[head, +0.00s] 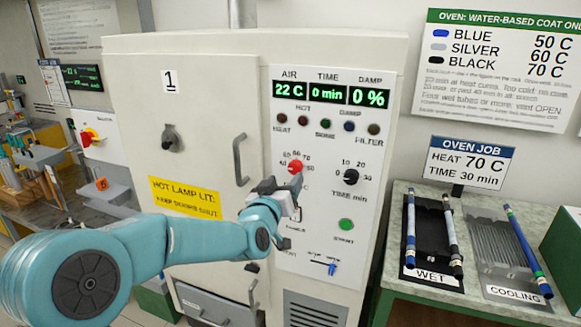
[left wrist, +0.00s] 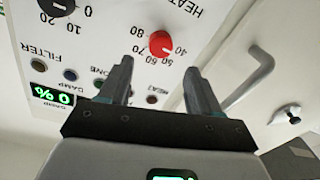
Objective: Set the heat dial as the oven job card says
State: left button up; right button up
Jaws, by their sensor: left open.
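The red heat dial (head: 295,167) sits on the oven's white control panel, with figures around it. It also shows in the left wrist view (left wrist: 162,43), upside down, its pale mark seemingly towards the 40 and 50 side; I cannot read the exact setting. My left gripper (head: 287,188) is just below the dial in the head view. In the left wrist view its open fingers (left wrist: 158,75) are spread and empty, with the dial beyond and between their tips. My right gripper is out of view.
The black time dial (head: 351,177) is right of the heat dial. A green button (head: 346,224) and blue slider (head: 332,269) are below. The displays (head: 330,92) read 22 C, 0 min, 0 %. The oven door handle (head: 240,158) stands out on the left.

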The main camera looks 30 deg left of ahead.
aim_at(294, 169)
pick_arm(q)
jog(key=p+x, duration=0.1)
jog(key=x, duration=0.4)
jog(key=shift+w, duration=0.15)
jog(key=shift+w+a, duration=0.25)
jog(key=shift+w, duration=0.15)
jog(key=shift+w, duration=0.15)
jog(key=shift+f, duration=0.1)
jog(key=c, duration=1)
